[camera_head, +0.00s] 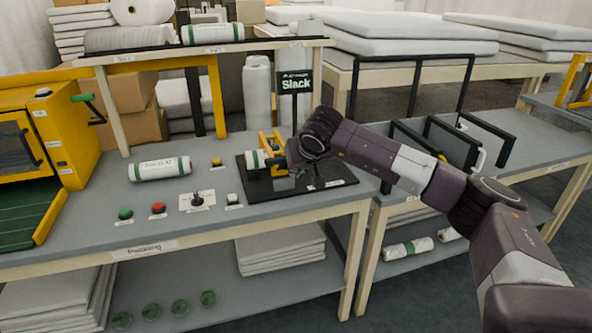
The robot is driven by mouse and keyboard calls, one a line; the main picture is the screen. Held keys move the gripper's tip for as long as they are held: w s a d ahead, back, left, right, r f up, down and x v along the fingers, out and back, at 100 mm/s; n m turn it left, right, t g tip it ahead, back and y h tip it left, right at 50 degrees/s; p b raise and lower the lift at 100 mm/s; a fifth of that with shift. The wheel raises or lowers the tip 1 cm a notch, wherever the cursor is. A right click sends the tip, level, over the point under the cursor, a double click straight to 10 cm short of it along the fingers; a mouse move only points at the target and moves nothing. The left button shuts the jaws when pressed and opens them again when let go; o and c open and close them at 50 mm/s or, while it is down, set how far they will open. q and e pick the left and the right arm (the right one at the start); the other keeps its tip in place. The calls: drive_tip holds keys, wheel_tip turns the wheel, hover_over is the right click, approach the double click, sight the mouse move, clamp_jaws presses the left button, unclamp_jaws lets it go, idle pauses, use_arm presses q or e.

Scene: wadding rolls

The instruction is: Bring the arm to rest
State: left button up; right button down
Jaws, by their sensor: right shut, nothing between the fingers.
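My right arm comes in from the right and reaches over the grey bench (100,212). My right gripper (272,167) is small and partly hidden by its own wrist. It is shut and empty, over a black base plate (335,183) in front of the "Slack" sign (295,82). A short white roll (255,159) with green marks sits close beside the fingers, at a yellow bracket (264,140). I cannot tell whether the fingers touch it. My left arm and gripper are out of view.
A labelled white roll (160,169) lies on the bench. Green (125,213) and red (158,208) buttons and a small lever (197,199) stand at its front. A yellow machine (75,135) is at the left. Black frames (455,143) stand on the right bench.

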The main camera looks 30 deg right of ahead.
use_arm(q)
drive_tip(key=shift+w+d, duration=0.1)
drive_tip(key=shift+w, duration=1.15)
